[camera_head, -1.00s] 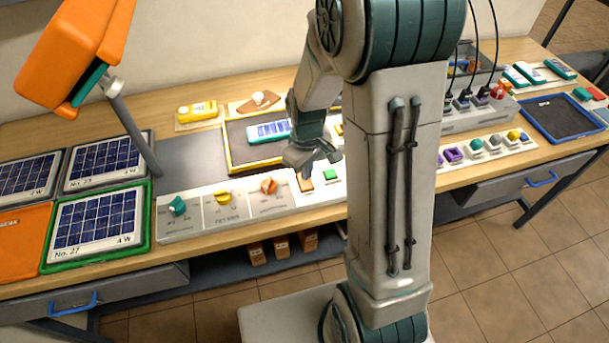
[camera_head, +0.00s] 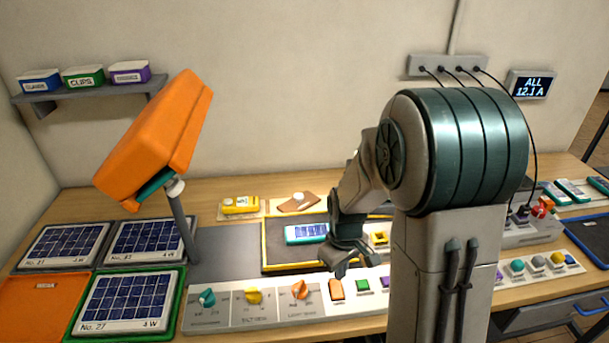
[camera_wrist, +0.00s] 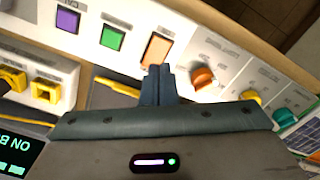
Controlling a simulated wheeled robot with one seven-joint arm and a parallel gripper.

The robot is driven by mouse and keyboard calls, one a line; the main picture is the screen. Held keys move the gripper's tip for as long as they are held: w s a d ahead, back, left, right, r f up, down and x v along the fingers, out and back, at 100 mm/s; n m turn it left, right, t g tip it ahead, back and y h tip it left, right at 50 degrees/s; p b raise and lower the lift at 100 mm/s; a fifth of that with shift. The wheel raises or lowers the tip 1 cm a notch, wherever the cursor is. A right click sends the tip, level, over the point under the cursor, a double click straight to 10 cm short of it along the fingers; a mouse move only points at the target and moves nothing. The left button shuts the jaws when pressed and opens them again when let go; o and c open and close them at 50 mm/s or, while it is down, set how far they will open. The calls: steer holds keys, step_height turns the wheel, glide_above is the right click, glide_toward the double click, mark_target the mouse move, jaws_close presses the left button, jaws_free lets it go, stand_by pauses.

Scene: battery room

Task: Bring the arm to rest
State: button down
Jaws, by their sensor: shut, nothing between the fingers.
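My gripper (camera_head: 345,265) hangs over the bench at the front edge of the yellow-edged tray (camera_head: 266,258), close to the control panel. In the wrist view my gripper (camera_wrist: 158,84) is shut with nothing between its fingers, and its tips show against the panel beside an orange rocker switch (camera_wrist: 156,48). Whether the tips touch the panel I cannot tell. My arm stands bent at the right of the head view and hides part of the bench behind it.
An orange lamp (camera_head: 160,140) leans over solar panels (camera_head: 128,300) at the left. The control panel (camera_head: 222,318) carries teal, yellow and orange knobs. A device with a blue screen (camera_head: 306,233) lies in the tray. A wall shelf (camera_head: 90,92) holds small boxes. A display (camera_head: 532,86) reads "ALL 12.1 A".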

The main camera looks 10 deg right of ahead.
steer(key=s+r+m+t+b, duration=0.1)
steer(key=s+r+m+t, duration=0.2)
steer(key=s+r, duration=1.1)
steer(key=shift+s+r+m+t, duration=0.2)
steer(key=shift+r+m+t, duration=0.2)
steer(key=shift+r+m, duration=0.85)
steer(key=shift+f+m, duration=0.25)
